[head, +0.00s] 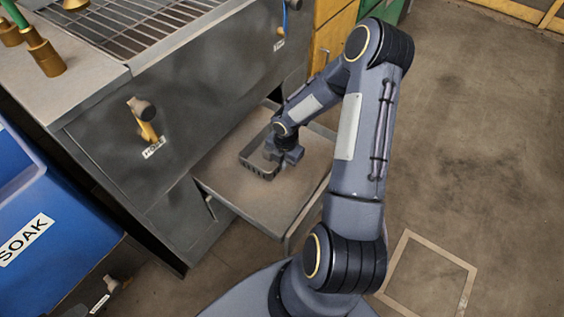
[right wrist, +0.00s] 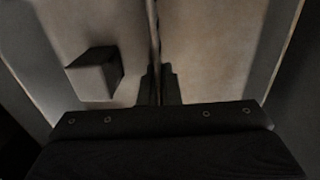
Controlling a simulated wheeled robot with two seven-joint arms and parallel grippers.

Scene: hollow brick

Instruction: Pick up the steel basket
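The steel basket (head: 258,169) is a small dark grey open tray with slotted sides. It sits on or just above a pale pull-out shelf in the head view; I cannot tell whether it touches. My right gripper (head: 286,157) points down at the basket's right part and hides some of it. In the right wrist view the two dark fingers of my right gripper (right wrist: 160,88) are close together on either side of a thin upright wall of the basket (right wrist: 153,35). They look shut on that wall. My left gripper is not in view.
A grey block (right wrist: 95,74) stands left of the wall in the right wrist view. The pale shelf (head: 232,188) juts from a dark metal bench (head: 185,100) with a grate and a tap. A blue tub (head: 60,215) marked SOAK stands left.

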